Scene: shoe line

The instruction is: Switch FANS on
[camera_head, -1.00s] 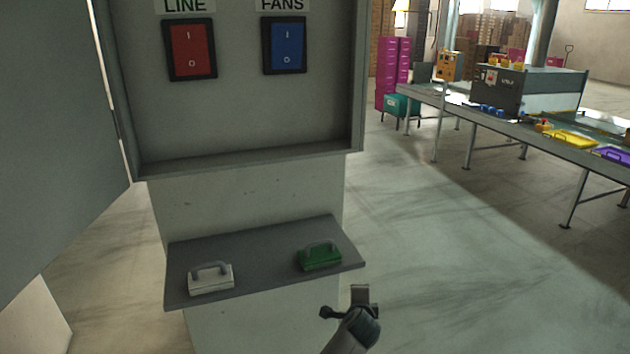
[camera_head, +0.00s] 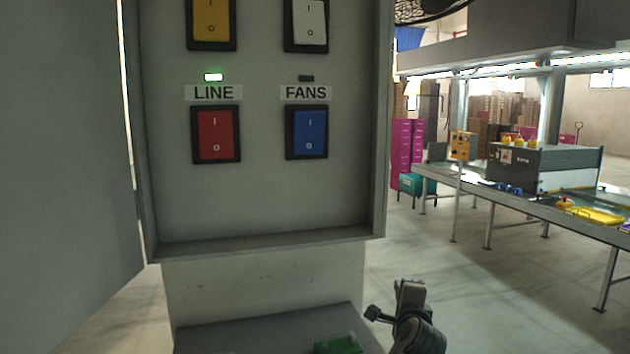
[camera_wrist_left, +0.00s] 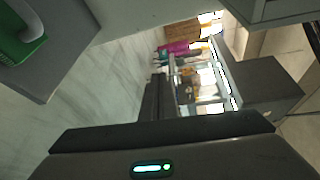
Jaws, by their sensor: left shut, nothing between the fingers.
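The blue FANS rocker switch (camera_head: 310,132) is on the panel in the open cabinet, marked I above and O below. The FANS label (camera_head: 306,93) is above it, and the small FANS lamp (camera_head: 306,78) is dark. The red LINE switch (camera_head: 216,134) is to its left, under a lit green lamp (camera_head: 213,77). My left gripper (camera_head: 410,292) is shut and empty, low and to the right of the cabinet, apart from the switches. The left wrist view shows no switches. My right gripper is not in view.
A yellow switch (camera_head: 211,18) and a white switch (camera_head: 309,20) are above. The cabinet door (camera_head: 75,170) stands open at left. A grey shelf (camera_head: 230,338) below holds a green handled block (camera_head: 338,345), also in the left wrist view (camera_wrist_left: 22,50). A conveyor table (camera_head: 520,196) is at right.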

